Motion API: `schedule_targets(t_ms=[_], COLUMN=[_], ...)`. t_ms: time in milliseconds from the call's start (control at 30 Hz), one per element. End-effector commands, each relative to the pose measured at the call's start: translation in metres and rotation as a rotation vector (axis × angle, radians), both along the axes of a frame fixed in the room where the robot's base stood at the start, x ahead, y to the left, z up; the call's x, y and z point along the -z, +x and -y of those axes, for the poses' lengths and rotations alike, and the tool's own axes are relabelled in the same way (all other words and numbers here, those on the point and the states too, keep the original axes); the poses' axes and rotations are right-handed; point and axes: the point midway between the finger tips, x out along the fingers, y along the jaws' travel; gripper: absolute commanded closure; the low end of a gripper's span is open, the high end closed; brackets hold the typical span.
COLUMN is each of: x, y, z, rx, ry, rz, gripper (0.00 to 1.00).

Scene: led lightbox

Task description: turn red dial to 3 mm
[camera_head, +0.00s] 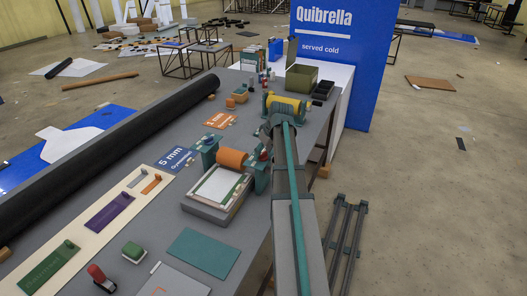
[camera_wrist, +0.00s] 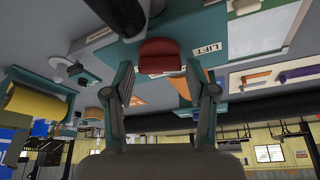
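A red knob, which looks like the red dial (camera_wrist: 160,54), shows in the wrist view with a pale band on its lower edge. My gripper (camera_wrist: 160,72) is open, with one finger on each side of the knob and visible gaps between. I cannot tell how far the fingertips are from it in depth. No scale or 3 mm mark is readable. In the head view a press with an orange roller (camera_head: 232,158) and teal end posts stands left of my arm. My gripper cannot be made out clearly there.
A "LIFT" label (camera_wrist: 208,50) lies beside the knob. A yellow roller (camera_head: 287,106) stands beyond the press. A white-topped bed (camera_head: 217,187) lies before the orange roller. A long black roll (camera_head: 120,143) runs along the table's left. A teal sheet (camera_head: 204,250) lies flat nearer the front.

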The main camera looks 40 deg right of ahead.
Motion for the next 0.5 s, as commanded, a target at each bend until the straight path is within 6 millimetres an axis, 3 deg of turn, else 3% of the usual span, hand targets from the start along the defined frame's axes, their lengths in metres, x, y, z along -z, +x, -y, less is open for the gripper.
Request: schedule_targets(t_ms=[33, 233, 500], x=[-0.0001, -0.0002, 0.0005], y=[0.0, -0.0001, -0.0002], z=[0.0, 0.0, -0.0004], rx=[0.0, 0.0, 0.024], ry=[0.0, 0.0, -0.001], rz=[0.0, 0.0, -0.001], gripper=[0.57, 0.89, 0.89])
